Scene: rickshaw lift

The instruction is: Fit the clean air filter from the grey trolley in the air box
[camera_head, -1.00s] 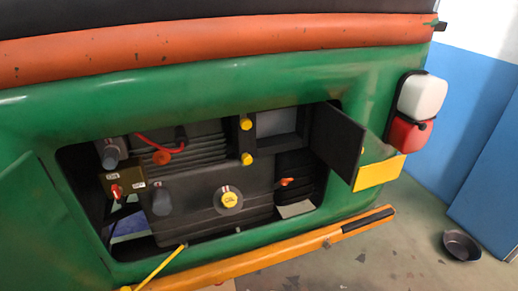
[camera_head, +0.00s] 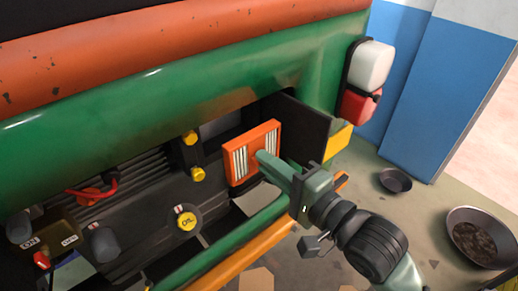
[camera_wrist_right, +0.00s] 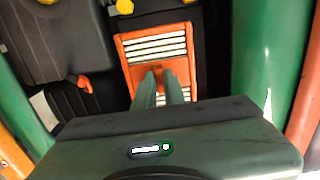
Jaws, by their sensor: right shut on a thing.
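The air filter (camera_head: 238,160) has an orange frame and pale pleats. My right gripper (camera_head: 264,158) is shut on it and holds it upright in the engine bay opening. In the right wrist view the filter (camera_wrist_right: 140,46) lies ahead of the shut fingers (camera_wrist_right: 164,72), its pleats facing me. The air box (camera_head: 222,127) is the grey recess behind and left of the filter, partly hidden by it. I cannot tell whether they touch. Its black lid (camera_head: 303,130) stands open on the right. My left gripper is not in view.
Two yellow clips (camera_head: 191,138) sit left of the air box. The yellow oil cap (camera_head: 187,222) is on the engine below. The green body edge and orange bumper (camera_head: 245,262) run under my right arm. Pans (camera_head: 396,180) stand on the floor at right.

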